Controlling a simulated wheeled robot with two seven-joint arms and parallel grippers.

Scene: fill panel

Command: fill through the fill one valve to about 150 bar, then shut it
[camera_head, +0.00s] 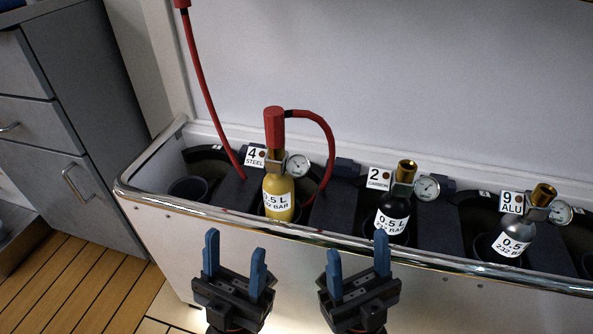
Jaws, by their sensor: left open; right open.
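A yellow cylinder (278,196) marked 0.5 L 232 BAR stands in the trough under tag 4 STEEL. A red fitting (274,128) sits on its top, with a red hose (327,135) curving from it. Its gauge (298,165) is too small to read. No valve labelled fill one is visible. My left gripper (234,263) is open and empty in front of the trough, below the yellow cylinder. My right gripper (358,267) is open and empty, below the black cylinder (391,217) under tag 2 CARBON.
A silver cylinder (513,242) stands under tag 9 ALU at the right. The trough's metal rim (340,242) runs between my grippers and the cylinders. Another red hose (203,88) hangs at the left. A grey drawer cabinet (60,125) stands far left.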

